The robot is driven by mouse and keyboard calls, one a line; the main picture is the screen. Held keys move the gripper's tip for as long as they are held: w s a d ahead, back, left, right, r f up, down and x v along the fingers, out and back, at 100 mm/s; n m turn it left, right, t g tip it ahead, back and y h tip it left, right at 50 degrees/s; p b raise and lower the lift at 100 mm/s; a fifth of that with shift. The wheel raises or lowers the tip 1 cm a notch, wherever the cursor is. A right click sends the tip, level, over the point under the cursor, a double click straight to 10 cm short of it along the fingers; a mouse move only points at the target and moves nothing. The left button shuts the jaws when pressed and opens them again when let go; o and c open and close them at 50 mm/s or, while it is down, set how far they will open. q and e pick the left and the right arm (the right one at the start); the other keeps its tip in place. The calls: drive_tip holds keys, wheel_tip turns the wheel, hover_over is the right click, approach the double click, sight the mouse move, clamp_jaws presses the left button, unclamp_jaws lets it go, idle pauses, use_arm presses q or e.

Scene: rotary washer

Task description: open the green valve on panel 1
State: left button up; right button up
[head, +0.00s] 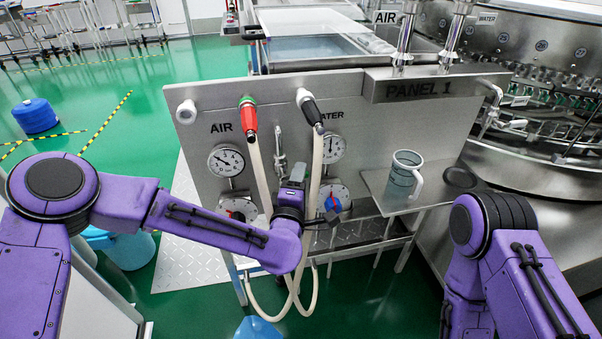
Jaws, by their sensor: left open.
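Panel 1 (290,92) is a steel panel labelled AIR and WATER, standing in front of me. I cannot make out a green valve on it. A small green part (247,100) shows at the top of the red-handled air hose. A round fitting with a blue handle (333,205) sits at the lower right, under the WATER gauge. My left gripper (297,178) is in front of the panel's lower middle, between the two hoses. It is open and seems empty. It hides the panel behind it, and I cannot tell whether it touches anything. My right gripper is out of view.
Two pale hoses (259,180) hang down the panel and loop below it close to my left gripper. Two gauges (226,160) sit on the panel. A grey mug (404,176) stands on a side shelf (378,186) at the right.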

use_arm(q)
drive_tip(key=shift+w+d, duration=0.2)
drive_tip(key=shift+w, duration=0.75)
clamp_jaws()
drive_tip(key=shift+f, duration=0.1)
